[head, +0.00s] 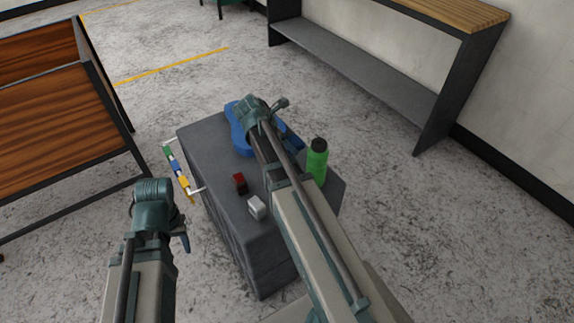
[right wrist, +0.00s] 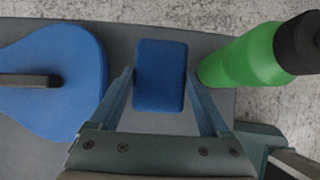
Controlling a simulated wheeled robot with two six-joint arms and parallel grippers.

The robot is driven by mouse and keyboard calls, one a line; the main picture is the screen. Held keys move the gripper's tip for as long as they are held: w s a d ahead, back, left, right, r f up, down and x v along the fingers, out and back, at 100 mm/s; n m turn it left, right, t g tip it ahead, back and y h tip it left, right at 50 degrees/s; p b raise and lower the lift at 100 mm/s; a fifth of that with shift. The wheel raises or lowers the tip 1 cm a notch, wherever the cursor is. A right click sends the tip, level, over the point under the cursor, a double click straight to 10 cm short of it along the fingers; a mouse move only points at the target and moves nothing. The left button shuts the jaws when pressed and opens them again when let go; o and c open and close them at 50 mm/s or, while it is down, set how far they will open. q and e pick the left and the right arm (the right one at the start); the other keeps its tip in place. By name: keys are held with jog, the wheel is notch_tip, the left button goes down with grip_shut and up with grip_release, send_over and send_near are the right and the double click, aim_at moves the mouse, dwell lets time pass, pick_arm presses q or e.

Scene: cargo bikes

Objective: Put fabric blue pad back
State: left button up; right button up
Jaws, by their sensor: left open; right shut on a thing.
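The fabric blue pad (right wrist: 160,75) is a small rounded rectangle, seen between the two fingers of my right gripper (right wrist: 162,90) in the right wrist view. The gripper is shut on it, above the grey box top (right wrist: 118,38). In the head view my right arm hides much of this spot, and a bit of blue (head: 294,142) shows just right of the arm. My left gripper (head: 183,240) is open and empty, left of the grey box, pointing down; its fingertips show only in part.
A larger blue rounded piece (head: 236,132) with a dark bar lies left of the pad. A green bottle (head: 317,162) stands close on its right. Coloured pieces (head: 177,172) line the box's left side.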

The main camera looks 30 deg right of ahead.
notch_tip(320, 180, down, 4)
jog(key=b, duration=0.3)
jog(key=shift+f, duration=0.15)
jog(key=shift+f, duration=0.15)
notch_tip(320, 180, down, 3)
jog(key=b, duration=0.4)
jog(key=shift+f, duration=0.2)
jog(key=shift+f, duration=0.2)
jog(key=o, duration=1)
jog(key=shift+r, duration=0.15)
